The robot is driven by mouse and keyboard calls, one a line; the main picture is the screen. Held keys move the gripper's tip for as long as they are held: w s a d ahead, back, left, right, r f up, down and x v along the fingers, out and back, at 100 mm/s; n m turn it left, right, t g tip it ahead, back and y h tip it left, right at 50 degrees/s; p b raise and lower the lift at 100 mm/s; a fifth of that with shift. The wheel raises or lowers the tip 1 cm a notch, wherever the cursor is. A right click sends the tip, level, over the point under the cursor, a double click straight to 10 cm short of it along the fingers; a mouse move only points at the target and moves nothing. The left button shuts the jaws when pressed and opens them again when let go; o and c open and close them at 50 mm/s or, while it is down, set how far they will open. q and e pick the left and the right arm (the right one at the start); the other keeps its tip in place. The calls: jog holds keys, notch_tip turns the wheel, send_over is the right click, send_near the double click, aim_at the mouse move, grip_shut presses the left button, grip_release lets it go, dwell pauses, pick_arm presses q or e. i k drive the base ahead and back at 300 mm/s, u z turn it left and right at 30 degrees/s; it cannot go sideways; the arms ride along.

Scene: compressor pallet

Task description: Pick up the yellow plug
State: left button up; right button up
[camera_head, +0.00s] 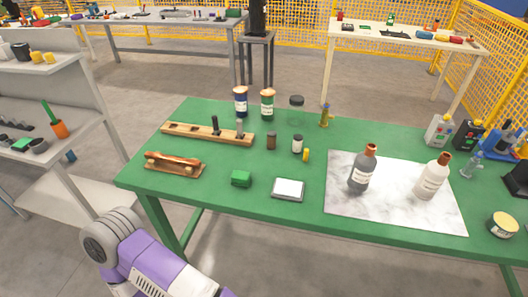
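A small yellow round piece (306,155), which may be the yellow plug, is on the green table (225,215), just right of a small jar with a dark lid (297,145). It is too small to tell its exact shape. A brass-yellow upright piece (325,116) stands farther back on the table. Two yellow pieces (42,57) sit on the left shelf. A purple and grey arm link of mine is at the lower left, in front of the table. Neither of my grippers is in view.
Two bottles (361,171) (432,178) stand on a marbled sheet (390,212). Clear table lies along the front edge.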

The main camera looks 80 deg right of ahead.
aim_at(306, 153)
jog(key=u, duration=0.05)
jog(key=k, duration=1.6)
jog(key=z, duration=0.9)
